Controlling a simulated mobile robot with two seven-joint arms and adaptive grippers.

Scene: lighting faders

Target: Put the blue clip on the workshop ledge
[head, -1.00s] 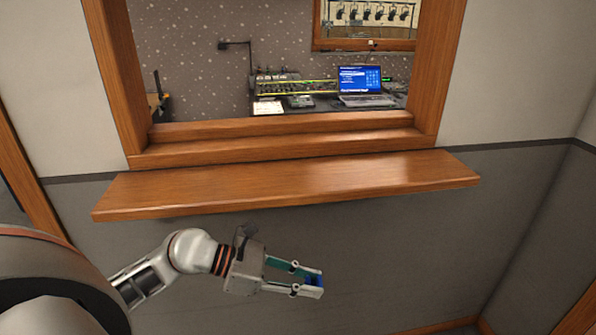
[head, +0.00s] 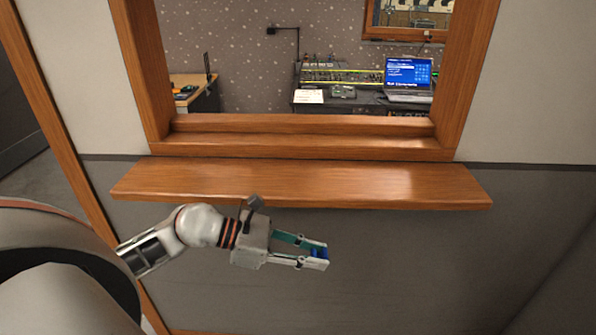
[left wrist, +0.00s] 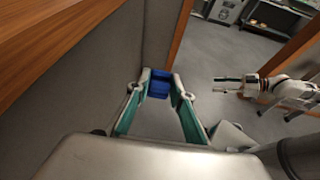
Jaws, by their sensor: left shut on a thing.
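The blue clip (left wrist: 159,86) is between the fingertips of my left gripper (left wrist: 160,82) in the left wrist view. In the head view the left gripper (head: 318,257) is shut on the clip (head: 319,252), which is partly hidden by the fingers. The wooden ledge (head: 300,183) runs below the window opening. The gripper is in front of the ledge and appears lower than it, apart from it. The ledge's bare top is in view. Another gripper (left wrist: 232,86), my right one, shows at the right of the left wrist view; its fingers look apart with nothing between them.
The wooden window frame (head: 465,80) borders the opening behind the ledge. Through it are a laptop (head: 408,78), a mixing desk (head: 340,76) and a lamp (head: 297,45). A grey wall (head: 420,260) lies below the ledge. Open floor (left wrist: 215,60) shows in the left wrist view.

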